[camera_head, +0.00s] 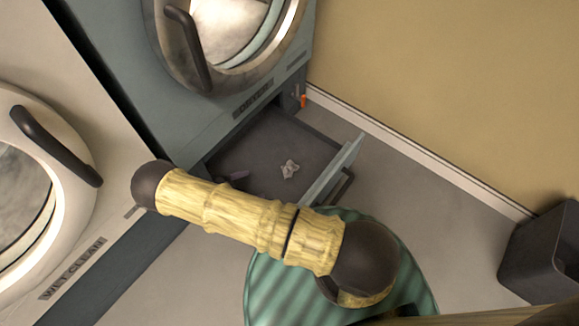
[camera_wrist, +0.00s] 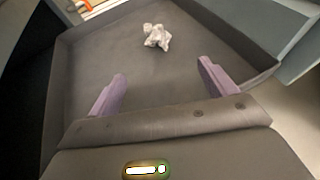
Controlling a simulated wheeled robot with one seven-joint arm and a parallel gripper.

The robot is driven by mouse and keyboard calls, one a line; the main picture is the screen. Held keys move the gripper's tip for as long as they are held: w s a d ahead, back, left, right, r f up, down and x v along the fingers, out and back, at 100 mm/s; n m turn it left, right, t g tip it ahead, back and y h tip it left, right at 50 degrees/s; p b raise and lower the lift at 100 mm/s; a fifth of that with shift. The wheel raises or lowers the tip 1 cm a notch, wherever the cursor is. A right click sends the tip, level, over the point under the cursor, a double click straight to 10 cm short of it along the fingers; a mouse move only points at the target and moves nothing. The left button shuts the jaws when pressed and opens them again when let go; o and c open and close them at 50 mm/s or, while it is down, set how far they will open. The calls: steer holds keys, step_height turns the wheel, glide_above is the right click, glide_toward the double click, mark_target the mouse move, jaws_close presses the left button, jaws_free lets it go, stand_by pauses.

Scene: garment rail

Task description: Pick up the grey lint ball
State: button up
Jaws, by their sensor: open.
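The grey lint ball (camera_head: 290,168) is a small, pale, crumpled clump on the dark floor of an open drawer (camera_head: 262,147) under the blue-grey machine. In the wrist view the lint ball (camera_wrist: 157,37) lies beyond the fingertips, roughly midway between them in line. My gripper (camera_wrist: 162,70) has two mauve fingers spread apart with nothing between them.
The drawer's raised front panel (camera_head: 335,170) and side walls bound the space. A white machine (camera_head: 60,60) stands left, a tan wall (camera_head: 450,90) right. A dark bin (camera_head: 545,255) is at lower right. A green striped round thing (camera_head: 270,295) lies below my arm. An orange piece (camera_head: 303,101) is by the drawer's back corner.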

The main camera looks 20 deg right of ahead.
steer(key=shift+s+d+f, duration=0.1)
steer(key=shift+s+f, duration=0.1)
steer(key=b, duration=0.6)
glide_toward(288, 170)
steer(key=d+f, duration=0.1)
steer(key=w+d+f, duration=0.1)
steer(key=f, duration=0.1)
steer(key=d+f, duration=0.1)
steer(key=d, duration=0.1)
steer(key=shift+w+f, duration=0.3)
steer(key=shift+f, duration=0.05)
steer(key=shift+w+d, duration=0.15)
steer(key=shift+d, duration=0.15)
steer(key=shift+w+d+f+b, duration=0.2)
steer(key=shift+d+f+b, duration=0.05)
steer(key=shift+d+b, duration=0.2)
steer(key=b+x, duration=0.3)
steer(key=shift+w+d, duration=0.25)
steer(key=shift+w, duration=0.05)
steer(key=shift+w+d, duration=0.1)
steer(key=shift+d, duration=0.15)
